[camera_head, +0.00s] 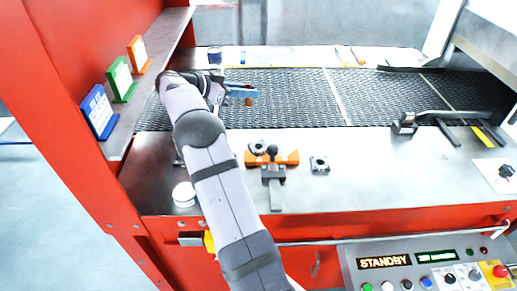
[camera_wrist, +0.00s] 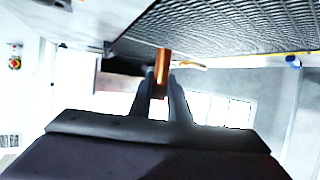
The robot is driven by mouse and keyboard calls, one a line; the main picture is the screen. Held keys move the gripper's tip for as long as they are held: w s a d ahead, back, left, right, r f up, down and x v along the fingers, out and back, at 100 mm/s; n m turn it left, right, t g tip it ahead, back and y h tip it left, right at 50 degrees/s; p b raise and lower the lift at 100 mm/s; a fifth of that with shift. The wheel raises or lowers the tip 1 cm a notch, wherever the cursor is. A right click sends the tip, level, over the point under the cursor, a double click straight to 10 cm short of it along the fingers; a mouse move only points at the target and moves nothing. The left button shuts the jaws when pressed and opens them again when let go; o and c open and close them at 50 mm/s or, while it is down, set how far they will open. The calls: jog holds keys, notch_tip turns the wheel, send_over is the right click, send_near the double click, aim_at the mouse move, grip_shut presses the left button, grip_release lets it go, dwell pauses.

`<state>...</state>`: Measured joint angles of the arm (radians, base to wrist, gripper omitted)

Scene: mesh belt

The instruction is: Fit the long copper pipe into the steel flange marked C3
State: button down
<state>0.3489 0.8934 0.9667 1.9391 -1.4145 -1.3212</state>
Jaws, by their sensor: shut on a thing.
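My gripper (camera_head: 240,92) is over the left part of the mesh belt in the head view, pointing right. It is shut on a copper pipe (camera_head: 249,100), of which only a small part shows there. In the wrist view the copper pipe (camera_wrist: 162,66) stands out between the two dark fingers of my gripper (camera_wrist: 162,92). A small square steel flange (camera_head: 320,164) with a dark bore sits on the steel table. A second flange-like piece (camera_head: 257,147) lies on an orange fixture left of it. No C3 mark is readable, so I cannot tell which flange carries it.
The orange fixture (camera_head: 286,158) has a grey clamp (camera_head: 272,172) in front. A round white piece (camera_head: 184,194) lies left of my arm. A grey handled tool (camera_head: 405,124) rests by the belt (camera_head: 290,95). Cards stand on the left shelf (camera_head: 152,75).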

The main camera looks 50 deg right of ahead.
jog(key=s+a+m+g+y, duration=0.2)
jog(key=s+a+m+g, duration=0.2)
jog(key=s, duration=0.5)
jog(key=p, duration=0.2)
send_over(258, 149)
jog(key=shift+n, duration=0.3)
jog(key=shift+d+f, duration=0.15)
jog(key=shift+f, duration=5.2)
jog(key=shift+f, duration=0.25)
jog(key=c, duration=1.7)
grip_release()
jog(key=shift+t, duration=0.3)
jog(key=shift+o, duration=0.2)
jog(key=shift+r, duration=0.15)
